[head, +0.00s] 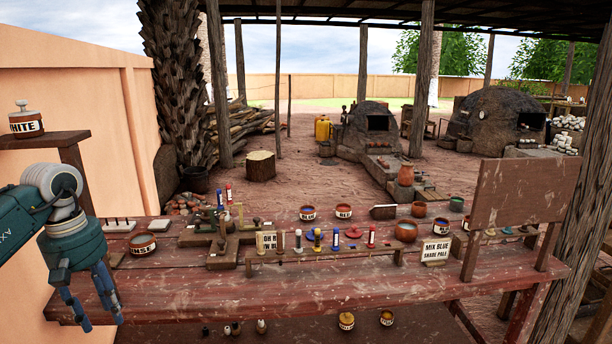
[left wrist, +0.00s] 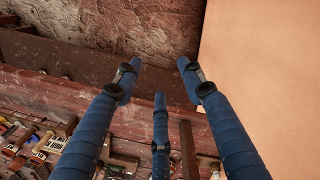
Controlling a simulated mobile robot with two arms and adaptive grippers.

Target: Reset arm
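My left gripper (head: 98,308) hangs fingers-down at the left end of the red wooden table (head: 330,290), in front of the bowl labelled "RINSE" (head: 143,244). In the left wrist view its blue fingers (left wrist: 160,72) are spread apart with nothing between them. I cannot tell whether the fingertips touch the table edge. My right gripper shows in neither view.
A shelf (head: 45,140) with a "WHITE" pot (head: 26,122) stands above and behind my left arm. A brown board (head: 524,190) rises at right. The table's front strip is clear.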

